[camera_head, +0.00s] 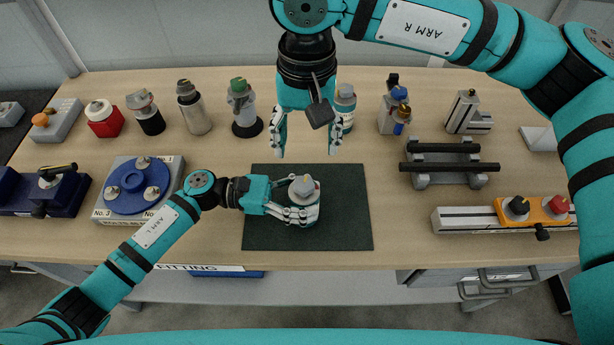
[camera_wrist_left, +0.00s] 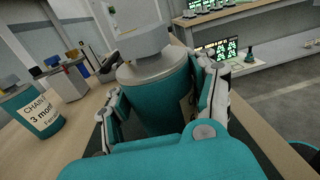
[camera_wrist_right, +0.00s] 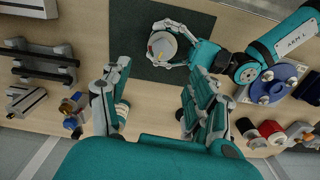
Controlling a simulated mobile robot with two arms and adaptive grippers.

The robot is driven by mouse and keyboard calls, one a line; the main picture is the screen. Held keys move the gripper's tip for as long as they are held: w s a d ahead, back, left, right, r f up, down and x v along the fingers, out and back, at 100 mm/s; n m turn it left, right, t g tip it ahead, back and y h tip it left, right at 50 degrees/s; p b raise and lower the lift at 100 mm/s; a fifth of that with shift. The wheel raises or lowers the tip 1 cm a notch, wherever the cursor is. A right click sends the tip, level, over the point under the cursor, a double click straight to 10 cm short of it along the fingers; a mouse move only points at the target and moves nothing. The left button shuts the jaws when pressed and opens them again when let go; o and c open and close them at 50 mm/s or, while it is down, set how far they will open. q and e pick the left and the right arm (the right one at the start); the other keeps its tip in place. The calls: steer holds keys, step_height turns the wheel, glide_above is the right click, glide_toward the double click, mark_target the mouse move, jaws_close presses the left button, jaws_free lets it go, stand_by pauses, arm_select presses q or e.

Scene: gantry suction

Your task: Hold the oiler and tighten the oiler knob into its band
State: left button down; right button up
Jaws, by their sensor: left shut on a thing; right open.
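The oiler (camera_head: 311,212), a teal can with a grey top, stands on the dark green mat. My left gripper (camera_head: 303,209) is shut around its body from the left. The grey knob (camera_head: 302,185) sits on top of the oiler. In the left wrist view the teal oiler body (camera_wrist_left: 160,95) is between the fingers, with the grey knob (camera_wrist_left: 143,42) above; the band cannot be made out clearly. My right gripper (camera_head: 307,150) is open and empty, pointing down behind the oiler and above the table. The right wrist view shows the oiler knob (camera_wrist_right: 160,46) beyond its open fingers.
The mat (camera_head: 348,225) is bare around the oiler. A row of bottles, including a silver one (camera_head: 194,110) and a green-capped one (camera_head: 241,105), stands behind. A labelled can (camera_head: 346,105) is near my right gripper. A blue turntable (camera_head: 135,190) is left; a rod stand (camera_head: 445,165) is right.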

mark_target(309, 183)
step_height(309, 183, down, 11)
steer(key=shift+f, duration=0.1)
stand_by(0.3)
steer(key=shift+d, duration=0.1)
steer(key=c, duration=1.1)
steer(key=shift+c, duration=0.3)
